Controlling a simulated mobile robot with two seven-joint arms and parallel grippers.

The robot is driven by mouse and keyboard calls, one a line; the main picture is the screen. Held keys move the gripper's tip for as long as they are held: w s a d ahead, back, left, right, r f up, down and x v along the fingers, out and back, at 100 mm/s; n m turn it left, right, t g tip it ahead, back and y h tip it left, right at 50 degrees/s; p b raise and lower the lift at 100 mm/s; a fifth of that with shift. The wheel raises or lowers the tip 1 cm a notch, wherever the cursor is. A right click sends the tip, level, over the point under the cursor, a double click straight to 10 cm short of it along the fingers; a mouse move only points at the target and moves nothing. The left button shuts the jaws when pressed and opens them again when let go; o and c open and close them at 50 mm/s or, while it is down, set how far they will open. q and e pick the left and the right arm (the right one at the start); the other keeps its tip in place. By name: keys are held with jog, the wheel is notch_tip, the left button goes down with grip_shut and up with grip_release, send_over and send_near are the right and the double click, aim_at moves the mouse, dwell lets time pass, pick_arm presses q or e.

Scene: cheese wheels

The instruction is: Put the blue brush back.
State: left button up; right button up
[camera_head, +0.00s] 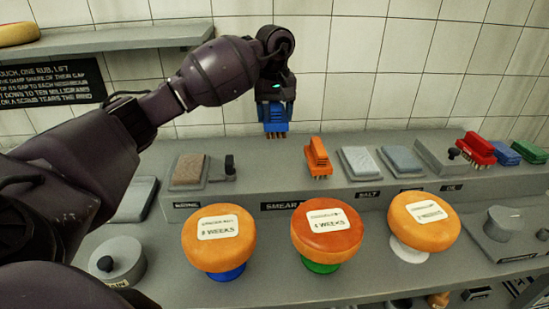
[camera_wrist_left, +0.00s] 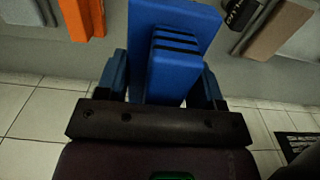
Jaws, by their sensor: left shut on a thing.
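The blue brush (camera_head: 274,127) hangs in my left gripper (camera_head: 272,107), bristles down, above the back ledge and apart from it. In the left wrist view the brush (camera_wrist_left: 176,70) sits between the two fingers of the left gripper (camera_wrist_left: 165,88), which is shut on it. An orange brush (camera_head: 317,155) stands on the ledge just right of and below the held brush. It also shows in the left wrist view (camera_wrist_left: 84,16). My right gripper is in neither view.
The ledge (camera_head: 255,170) is bare under the held brush, above the SMEAR label. A brown pad (camera_head: 187,170) lies left, grey pads (camera_head: 361,163) right. Red (camera_head: 478,148), blue (camera_head: 502,153) and green (camera_head: 529,154) brushes sit far right. Three cheese wheels (camera_head: 326,229) stand in front.

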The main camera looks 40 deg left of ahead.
pick_arm(q)
notch_tip(320, 180, down, 8)
jog(key=shift+f, duration=0.75)
notch_tip(320, 180, down, 3)
jog(key=shift+f, duration=0.5)
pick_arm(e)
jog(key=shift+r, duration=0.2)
